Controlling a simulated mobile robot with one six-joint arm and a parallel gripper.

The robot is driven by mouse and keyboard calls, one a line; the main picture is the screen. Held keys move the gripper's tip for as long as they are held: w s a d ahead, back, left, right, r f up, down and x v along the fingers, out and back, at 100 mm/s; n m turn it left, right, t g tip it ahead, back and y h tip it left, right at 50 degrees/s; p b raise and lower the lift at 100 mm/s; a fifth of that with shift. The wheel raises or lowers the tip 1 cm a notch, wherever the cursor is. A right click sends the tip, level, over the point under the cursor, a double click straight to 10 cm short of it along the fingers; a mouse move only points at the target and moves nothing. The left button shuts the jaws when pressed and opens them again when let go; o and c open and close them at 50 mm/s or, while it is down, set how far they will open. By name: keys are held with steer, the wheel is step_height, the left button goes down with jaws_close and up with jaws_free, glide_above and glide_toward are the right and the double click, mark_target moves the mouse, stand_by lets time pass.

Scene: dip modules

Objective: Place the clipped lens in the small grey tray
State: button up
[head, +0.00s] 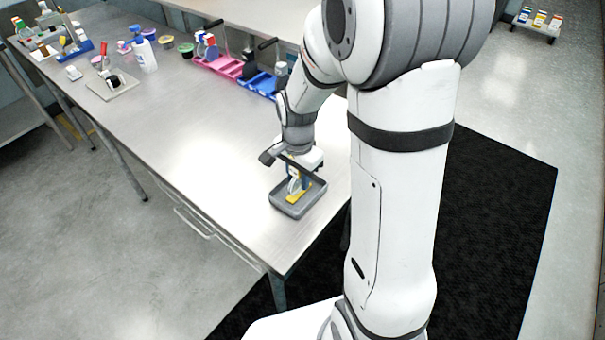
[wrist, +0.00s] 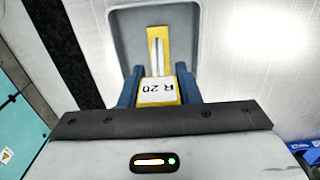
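The clipped lens is a yellow holder with a white "R 20" label and a pale upright edge; it shows in the wrist view (wrist: 158,92) between the two blue fingers. My gripper (wrist: 158,72) appears shut on the label end, with a finger touching each side. The small grey tray (wrist: 122,38) lies beneath it. In the head view, my gripper (head: 294,176) points down into the grey tray (head: 284,209), and the yellow base of the lens (head: 298,196) shows inside the tray walls. I cannot tell whether the base touches the tray floor.
The tray is near the table's front right corner. A blue rack (head: 258,84) and pink rack (head: 222,65) stand at the back edge. A spray bottle (head: 146,54) and several small items stand far left. The middle of the table is clear.

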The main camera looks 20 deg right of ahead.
steer(key=o, duration=0.4)
step_height(320, 180, up, 12)
steer(key=shift+f, duration=0.25)
steer(key=shift+s+r, duration=0.1)
steer(key=shift+r, duration=0.25)
steer(key=shift+s+r, duration=0.2)
steer(key=shift+r, duration=0.05)
steer(key=s+n+t, duration=0.1)
steer(key=s+n, duration=0.2)
steer(key=s, duration=0.1)
steer(key=s+r+n+t, duration=0.1)
steer(key=s+n, duration=0.3)
steer(key=s, duration=0.1)
steer(key=s+d+r+n+t, duration=0.1)
steer(key=s+n, duration=0.3)
steer(key=s, duration=0.1)
steer(key=shift+d+r, duration=0.1)
